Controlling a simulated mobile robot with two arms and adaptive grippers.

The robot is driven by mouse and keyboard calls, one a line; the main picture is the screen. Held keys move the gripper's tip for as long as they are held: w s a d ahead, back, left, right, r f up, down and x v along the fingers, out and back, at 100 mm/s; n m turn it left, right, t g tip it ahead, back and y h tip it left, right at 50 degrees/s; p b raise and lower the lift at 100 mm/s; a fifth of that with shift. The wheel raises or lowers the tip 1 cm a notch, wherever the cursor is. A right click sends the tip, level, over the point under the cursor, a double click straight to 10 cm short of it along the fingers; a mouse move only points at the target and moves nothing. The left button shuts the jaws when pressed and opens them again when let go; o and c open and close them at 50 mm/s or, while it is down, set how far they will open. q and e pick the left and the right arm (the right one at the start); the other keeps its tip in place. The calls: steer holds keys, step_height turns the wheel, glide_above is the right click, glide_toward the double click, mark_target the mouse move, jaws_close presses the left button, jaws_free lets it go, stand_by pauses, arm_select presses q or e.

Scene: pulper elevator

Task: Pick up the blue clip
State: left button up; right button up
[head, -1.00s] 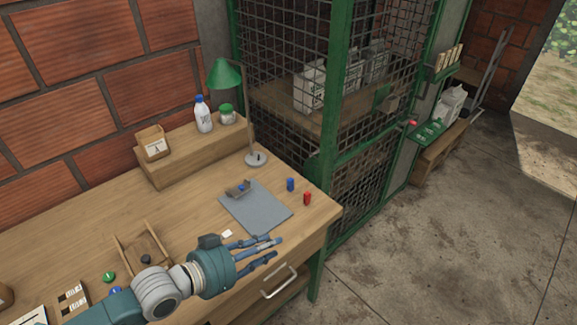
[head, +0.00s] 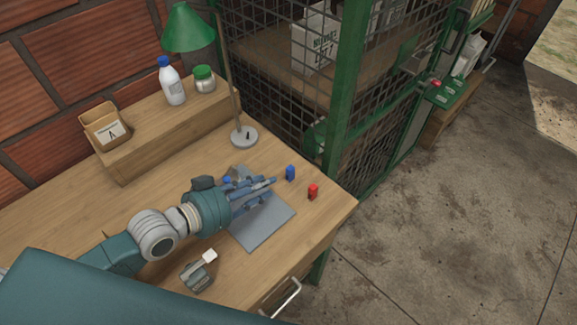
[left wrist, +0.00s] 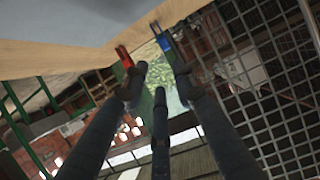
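The blue clip (head: 290,172) stands upright on the wooden table, just off the far right corner of the grey mat (head: 262,230). It also shows in the left wrist view (left wrist: 163,40), near the tip of the right-hand finger. My left gripper (head: 268,186) is over the mat, its fingers pointing towards the blue clip and a little short of it. In the left wrist view its fingers (left wrist: 157,65) are spread with nothing between them. My right gripper is not in view.
A red clip (head: 313,192) stands close to the blue clip, nearer the table edge. A lamp (head: 244,136) stands behind. A small grey object (head: 196,276) lies in front of the mat. A wire mesh cage (head: 270,70) borders the table's far right end.

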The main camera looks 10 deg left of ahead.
mark_target(289, 174)
arm_select(q)
steer(key=shift+w+f, duration=0.25)
steer(key=shift+f, duration=0.35)
steer(key=x, duration=0.5)
steer(key=shift+w+a+f, duration=0.1)
steer(key=shift+w+a, duration=0.05)
steer(key=shift+w, duration=0.25)
steer(key=x, duration=0.5)
steer(key=shift+w+f+p, duration=0.25)
steer(key=shift+f+p, duration=0.1)
steer(key=c, duration=0.5)
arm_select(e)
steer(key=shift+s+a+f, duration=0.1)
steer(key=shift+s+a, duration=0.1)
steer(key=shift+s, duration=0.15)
arm_select(q)
steer(key=shift+o, duration=0.2)
